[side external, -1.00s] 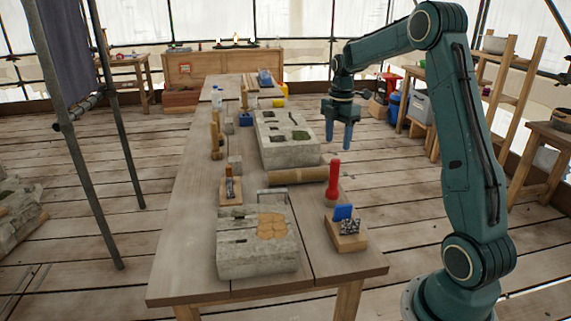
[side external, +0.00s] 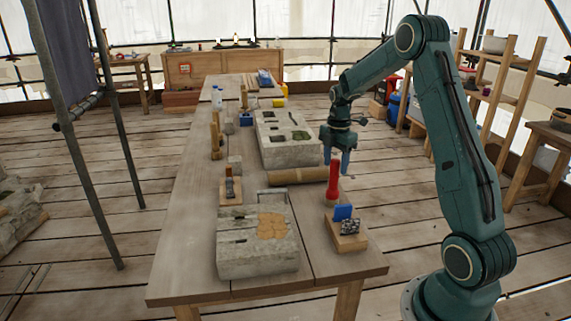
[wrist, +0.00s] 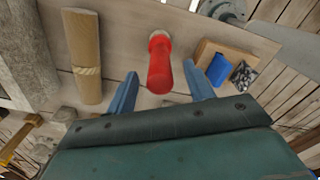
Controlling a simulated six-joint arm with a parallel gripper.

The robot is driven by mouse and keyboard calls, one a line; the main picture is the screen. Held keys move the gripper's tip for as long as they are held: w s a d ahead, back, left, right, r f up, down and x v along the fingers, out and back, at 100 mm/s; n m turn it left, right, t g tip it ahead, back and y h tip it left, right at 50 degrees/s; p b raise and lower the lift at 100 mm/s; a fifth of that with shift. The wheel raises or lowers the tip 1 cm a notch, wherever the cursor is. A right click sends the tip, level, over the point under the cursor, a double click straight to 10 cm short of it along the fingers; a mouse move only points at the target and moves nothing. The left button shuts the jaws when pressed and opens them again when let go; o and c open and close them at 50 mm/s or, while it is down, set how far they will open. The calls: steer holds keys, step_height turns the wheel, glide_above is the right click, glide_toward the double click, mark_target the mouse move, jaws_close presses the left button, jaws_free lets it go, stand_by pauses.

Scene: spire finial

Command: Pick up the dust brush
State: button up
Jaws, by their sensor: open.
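The dust brush appears to be the upright red-handled tool (side external: 332,184) on the right side of the table; its bristles are hard to make out. In the wrist view its red handle (wrist: 160,66) points up towards the camera, with a pale base at its far end. My gripper (side external: 337,165) is open just above and behind the handle in the side view. In the wrist view the two blue fingers of my gripper (wrist: 160,88) stand apart, one on each side of the handle's line. The fingers hold nothing.
A wooden block (side external: 346,238) with a blue piece and a speckled piece lies close by the red tool. A wooden roller (side external: 297,176) lies to its left. Stone blocks (side external: 258,258) fill the middle of the table (side external: 185,270).

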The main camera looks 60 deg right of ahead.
mark_target(335, 170)
steer(key=shift+f, duration=1.65)
jaws_close()
steer(key=shift+r, duration=0.1)
step_height(335, 170, up, 20)
stand_by(0.5)
